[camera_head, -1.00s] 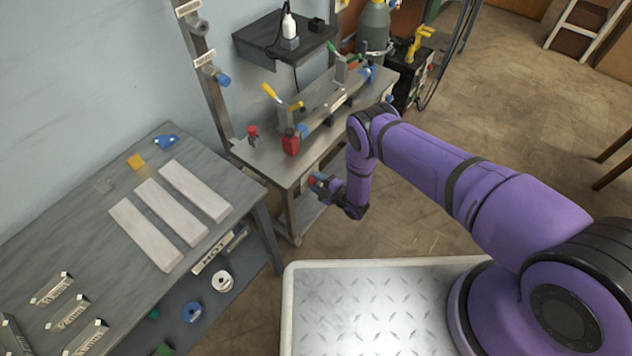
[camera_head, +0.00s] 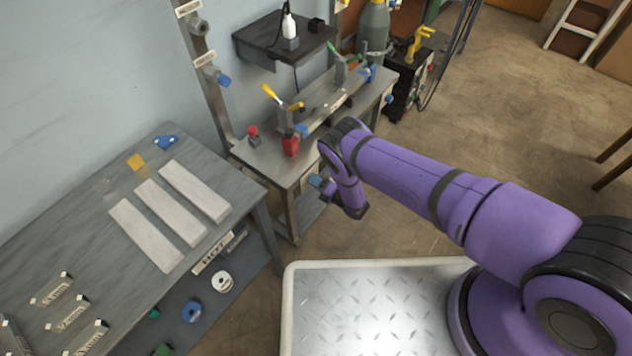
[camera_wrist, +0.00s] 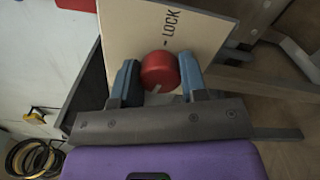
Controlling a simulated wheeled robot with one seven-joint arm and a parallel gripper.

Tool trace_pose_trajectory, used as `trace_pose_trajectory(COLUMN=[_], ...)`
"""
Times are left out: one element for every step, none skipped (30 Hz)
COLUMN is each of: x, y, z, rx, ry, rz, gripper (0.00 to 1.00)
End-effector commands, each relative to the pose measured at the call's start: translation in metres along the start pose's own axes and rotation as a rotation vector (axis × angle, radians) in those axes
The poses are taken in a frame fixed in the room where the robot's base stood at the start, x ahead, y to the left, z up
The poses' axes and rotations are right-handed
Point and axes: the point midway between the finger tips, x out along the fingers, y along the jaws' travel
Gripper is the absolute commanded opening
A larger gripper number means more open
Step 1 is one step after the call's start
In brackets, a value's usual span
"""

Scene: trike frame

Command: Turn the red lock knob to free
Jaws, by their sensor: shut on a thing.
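The red lock knob (camera_wrist: 160,70) is in the middle of the wrist view, in front of a pale plate (camera_wrist: 128,28) with the word LOCK and a short dash above the knob. A light mark shows at the knob's lower edge. My gripper (camera_wrist: 159,74) has its two blue-grey fingers on either side of the knob, shut on it. In the head view my gripper (camera_head: 316,181) is at the front leg of the metal fixture bench (camera_head: 262,160); the knob cannot be made out there.
A red block (camera_head: 290,143) and a yellow-handled clamp (camera_head: 271,94) stand on the bench above my gripper. A grey table (camera_head: 100,215) with pale bars is at the left. In the wrist view, coiled cables (camera_wrist: 32,157) lie at lower left. Open floor lies to the right.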

Motion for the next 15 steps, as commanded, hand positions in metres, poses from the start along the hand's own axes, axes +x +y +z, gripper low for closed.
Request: trace_pose_trajectory(x=[-0.0020,-0.0019,-0.0019,-0.0019,-0.0021,-0.0022,-0.0022,-0.0022,-0.0023,-0.0023,-0.0023,-0.0023,-0.0023,-0.0024,-0.0024], y=[-0.0013,-0.0012,-0.0012,-0.0012,-0.0013,-0.0014,-0.0014,-0.0014,-0.0014,-0.0014,-0.0014,-0.0014,-0.0015,-0.0015,-0.0015], z=[-0.0011,-0.0012,-0.0013,-0.0012,-0.0010,-0.0007,-0.0007,-0.0008,-0.0010,-0.0012,-0.0012,-0.0012,-0.0011,-0.0010,-0.0009], rx=[-0.031,-0.048,-0.073,-0.088,-0.104,-0.123,-0.135,-0.146,-0.160,-0.168,-0.176,-0.186,-0.192,-0.197,-0.202], ry=[0.002,0.002,0.002,0.003,0.002,0.002,0.001,0.001,0.002,0.002,0.002,0.002,0.002,0.002,0.001], rz=[-0.004,-0.004,-0.004,-0.003,-0.004,-0.004,-0.004,-0.004,-0.004,-0.004,-0.004,-0.004,-0.005,-0.005,-0.005], gripper=[0.16,0.16,0.16,0.16,0.16,0.16,0.16,0.16,0.16,0.16,0.16,0.16,0.16,0.16,0.16])
